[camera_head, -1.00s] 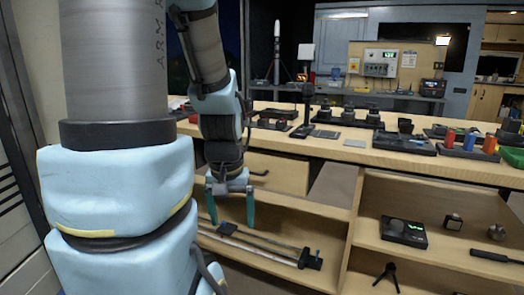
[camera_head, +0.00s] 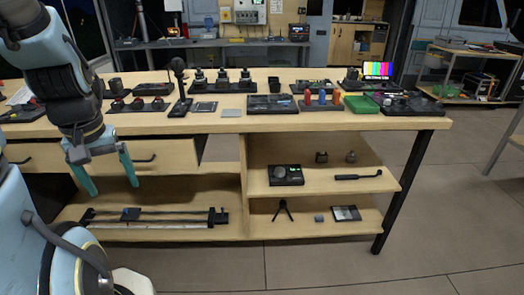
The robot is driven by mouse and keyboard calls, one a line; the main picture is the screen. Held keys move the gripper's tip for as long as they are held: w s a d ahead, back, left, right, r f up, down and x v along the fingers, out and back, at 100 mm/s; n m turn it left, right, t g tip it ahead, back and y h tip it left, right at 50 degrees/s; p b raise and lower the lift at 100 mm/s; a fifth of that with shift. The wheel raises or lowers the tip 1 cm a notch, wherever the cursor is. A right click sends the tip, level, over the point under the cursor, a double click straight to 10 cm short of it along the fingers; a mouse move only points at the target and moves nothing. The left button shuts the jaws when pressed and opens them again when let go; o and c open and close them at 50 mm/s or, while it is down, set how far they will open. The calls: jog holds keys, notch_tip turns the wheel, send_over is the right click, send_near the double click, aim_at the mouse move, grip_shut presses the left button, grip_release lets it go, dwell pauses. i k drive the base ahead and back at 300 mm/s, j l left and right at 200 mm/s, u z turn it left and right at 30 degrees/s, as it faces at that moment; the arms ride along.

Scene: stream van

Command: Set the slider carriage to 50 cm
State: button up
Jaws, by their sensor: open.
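The slider (camera_head: 175,218) is a long dark rail lying left to right on the bottom shelf of the bench. Its carriage (camera_head: 130,214) is a small dark block with a bluish top, on the left half of the rail. A black block (camera_head: 218,216) stands at the right end. A pale strip (camera_head: 150,226) runs along the front; its markings are too small to read. My gripper (camera_head: 114,188) points down with its two teal fingers spread, empty. In the picture it is above and slightly left of the carriage, with a gap to the rail.
The wooden bench top (camera_head: 231,124) carries several devices above the slider. A drawer front (camera_head: 158,155) with a dark handle is right beside my gripper. An upright divider (camera_head: 244,188) separates the right shelves, which hold a dark box (camera_head: 286,175) and a small tripod (camera_head: 283,209). Open floor lies in front.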

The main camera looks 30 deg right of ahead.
aim_at(129, 214)
jog(key=k+l+u, duration=0.15)
jog(key=k+l, duration=0.55)
jog(key=u, duration=0.65)
jog(key=i+l+u, duration=0.1)
jog(key=i+u, duration=0.3)
jog(key=i+l+u, duration=0.25)
jog(key=i+u, duration=0.15)
jog(key=i+l, duration=0.3)
jog(key=i, duration=0.2)
jog(key=i+l+u, duration=0.1)
jog(key=i+l, duration=0.2)
jog(key=i, duration=0.2)
